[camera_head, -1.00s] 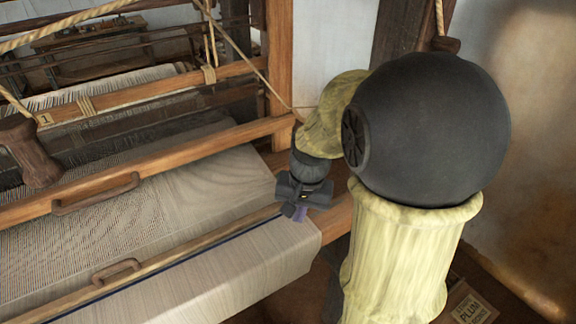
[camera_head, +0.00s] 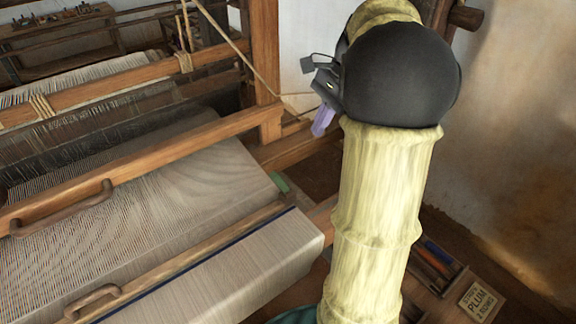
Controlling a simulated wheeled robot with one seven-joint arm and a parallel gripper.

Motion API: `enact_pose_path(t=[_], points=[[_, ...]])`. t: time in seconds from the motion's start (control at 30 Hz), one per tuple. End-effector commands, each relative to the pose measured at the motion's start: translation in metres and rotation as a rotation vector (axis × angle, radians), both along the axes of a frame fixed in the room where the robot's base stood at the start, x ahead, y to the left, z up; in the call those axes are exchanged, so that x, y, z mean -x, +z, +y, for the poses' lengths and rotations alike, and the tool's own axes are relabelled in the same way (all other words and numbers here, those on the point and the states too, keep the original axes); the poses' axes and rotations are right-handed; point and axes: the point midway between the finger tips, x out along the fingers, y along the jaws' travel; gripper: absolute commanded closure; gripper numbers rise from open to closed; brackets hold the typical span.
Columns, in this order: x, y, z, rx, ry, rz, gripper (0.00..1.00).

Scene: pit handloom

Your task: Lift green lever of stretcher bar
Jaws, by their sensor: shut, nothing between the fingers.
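The stretcher bar (camera_head: 190,254) is a long wooden strip lying slantwise across the pale cloth, with a dark blue line along its near edge. Its green lever (camera_head: 281,182) shows as a small green piece near the bar's far right end, at the cloth's edge. I cannot tell clearly whether it is raised or flat. My gripper (camera_head: 322,122), dark with purple fingertips, is up and to the right of the lever in the picture, apart from it and from the bar. It points downward, shut and empty. My arm partly hides it.
A wooden loom beam (camera_head: 150,165) with a curved handle (camera_head: 62,212) crosses above the cloth (camera_head: 245,262). A loom post (camera_head: 265,65) and a slanting cord stand near my gripper. A box (camera_head: 436,268) and a "PLUM" sign (camera_head: 480,300) are at lower right.

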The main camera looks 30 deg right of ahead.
Motion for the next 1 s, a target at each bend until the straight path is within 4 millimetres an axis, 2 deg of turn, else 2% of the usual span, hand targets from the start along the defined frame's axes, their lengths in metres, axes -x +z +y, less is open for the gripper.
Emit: enact_pose_path(t=[0.23,0.37,0.87,1.0], points=[[0.0,-0.003,0.002,0.0,0.002,0.0,1.0],[-0.001,-0.014,0.006,-0.001,0.003,0.001,1.0],[-0.006,-0.092,0.035,-0.001,0.002,0.003,1.0],[-0.007,-0.101,0.055,0.0,0.003,0.001,1.0]])
